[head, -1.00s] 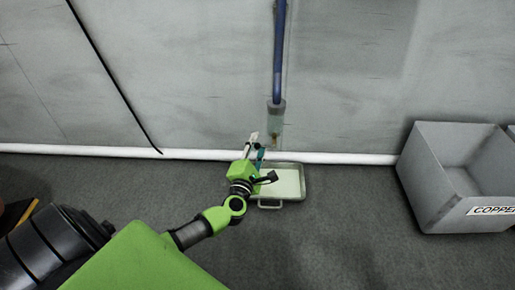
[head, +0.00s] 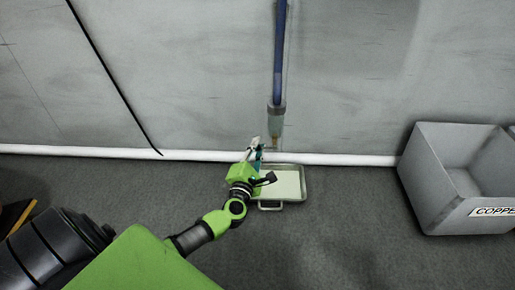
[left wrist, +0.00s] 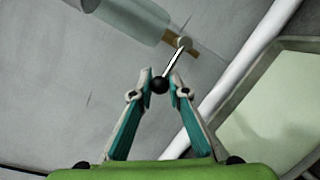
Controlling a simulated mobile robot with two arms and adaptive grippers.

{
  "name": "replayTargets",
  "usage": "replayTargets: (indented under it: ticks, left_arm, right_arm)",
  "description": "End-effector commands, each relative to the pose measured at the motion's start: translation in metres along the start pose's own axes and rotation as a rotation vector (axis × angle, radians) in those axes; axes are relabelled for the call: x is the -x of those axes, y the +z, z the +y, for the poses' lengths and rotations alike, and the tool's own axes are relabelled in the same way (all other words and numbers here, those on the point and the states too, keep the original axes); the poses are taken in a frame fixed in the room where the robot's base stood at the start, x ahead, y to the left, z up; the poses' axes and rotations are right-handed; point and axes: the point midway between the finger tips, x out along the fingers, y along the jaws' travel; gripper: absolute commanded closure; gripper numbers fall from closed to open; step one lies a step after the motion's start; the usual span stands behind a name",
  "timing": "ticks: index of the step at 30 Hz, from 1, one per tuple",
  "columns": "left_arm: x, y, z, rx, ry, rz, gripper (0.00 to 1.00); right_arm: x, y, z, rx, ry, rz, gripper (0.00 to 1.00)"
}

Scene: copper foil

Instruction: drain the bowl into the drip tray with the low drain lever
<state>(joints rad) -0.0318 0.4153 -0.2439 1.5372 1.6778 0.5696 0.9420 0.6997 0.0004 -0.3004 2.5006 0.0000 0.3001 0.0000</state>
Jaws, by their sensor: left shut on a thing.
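The clear bowl (head: 276,123) hangs at the lower end of a blue pipe on the wall, with a brass fitting under it. It also shows at the top of the left wrist view (left wrist: 128,14). The drain lever (left wrist: 172,64) is a thin metal rod with a black ball knob, running from the fitting. My left gripper (head: 257,147) is shut on the knob; its fingertips meet around it in the left wrist view (left wrist: 160,84). The drip tray (head: 288,184), shallow with a pale inside, lies on the floor below. My right gripper is out of view.
A grey bin (head: 430,190) with a copper label stands on the floor at the right. A white pipe (head: 350,159) runs along the wall's foot behind the tray. The floor between tray and bin is clear.

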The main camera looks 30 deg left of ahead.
Motion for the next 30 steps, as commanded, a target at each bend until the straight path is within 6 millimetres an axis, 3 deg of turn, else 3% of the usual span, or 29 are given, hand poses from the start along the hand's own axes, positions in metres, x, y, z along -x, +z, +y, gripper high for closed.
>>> replayTargets:
  ticks: [1, 3, 16, 30]
  left_arm:
    - [0.000, 0.001, -0.001, 0.003, -0.002, -0.001, 0.80]
    - [0.000, 0.001, -0.001, 0.002, -0.002, -0.001, 0.67]
    - [0.008, 0.000, -0.002, 0.000, -0.003, 0.001, 0.67]
    - [0.098, 0.000, -0.002, 0.001, -0.004, 0.001, 0.67]
  right_arm:
    - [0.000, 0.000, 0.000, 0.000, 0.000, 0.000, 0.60]
    - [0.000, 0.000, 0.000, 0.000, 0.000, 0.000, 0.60]
    - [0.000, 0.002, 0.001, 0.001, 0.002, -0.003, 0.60]
    - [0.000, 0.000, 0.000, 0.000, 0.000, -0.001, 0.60]
